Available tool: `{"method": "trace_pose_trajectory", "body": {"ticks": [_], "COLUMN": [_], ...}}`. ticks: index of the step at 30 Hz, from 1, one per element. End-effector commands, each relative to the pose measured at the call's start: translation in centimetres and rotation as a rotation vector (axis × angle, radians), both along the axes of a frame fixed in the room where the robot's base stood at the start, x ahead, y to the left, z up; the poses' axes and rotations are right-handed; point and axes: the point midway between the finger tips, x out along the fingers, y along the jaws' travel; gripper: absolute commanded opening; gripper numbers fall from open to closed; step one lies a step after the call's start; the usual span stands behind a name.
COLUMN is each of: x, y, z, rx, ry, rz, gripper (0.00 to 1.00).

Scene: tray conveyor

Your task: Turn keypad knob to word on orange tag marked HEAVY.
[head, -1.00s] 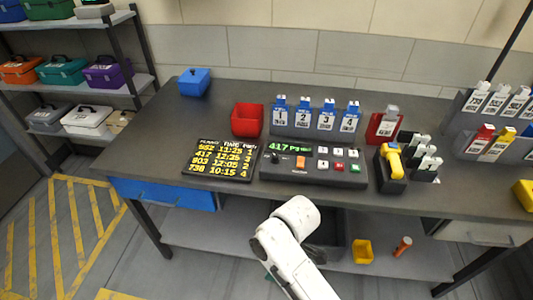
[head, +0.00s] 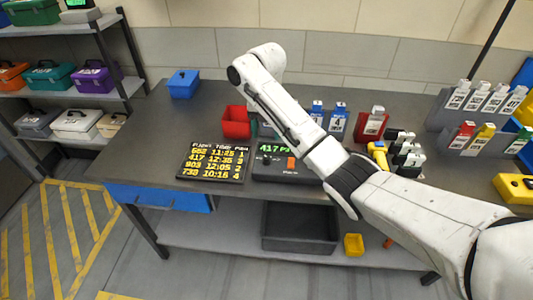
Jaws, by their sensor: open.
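The keypad (head: 262,174) is a dark console on the bench with a green-lit display (head: 272,148) reading 417 and P3. An orange block (head: 291,163) shows on its face beside my arm. The knob is too small and dark to make out, and its setting cannot be read. My arm crosses in front of the keypad's right part and hides its buttons. No orange tag marked HEAVY can be read. My gripper does not show in this view; only my white arm links do.
A black board (head: 212,162) with yellow rows lies left of the keypad. A red bin (head: 236,123) and a blue bin (head: 183,84) stand behind. A yellow scanner (head: 378,154) and a red tag holder (head: 371,124) stand right. The bench's left end is fairly clear.

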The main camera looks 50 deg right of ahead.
Motion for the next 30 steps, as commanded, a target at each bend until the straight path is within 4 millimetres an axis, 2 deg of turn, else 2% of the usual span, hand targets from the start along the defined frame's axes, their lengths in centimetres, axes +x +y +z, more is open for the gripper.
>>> {"method": "trace_pose_trajectory", "body": {"ticks": [5,21,30], "x": [0.0,0.0,0.0], "y": [-0.2,-0.2,-0.2], "z": [-1.2,-9.3,-10.6], "rx": [-0.002,-0.002,-0.003], "ry": [0.004,0.003,0.002], "rz": [0.015,0.012,0.013], "gripper": [0.55,0.55,0.55]}}
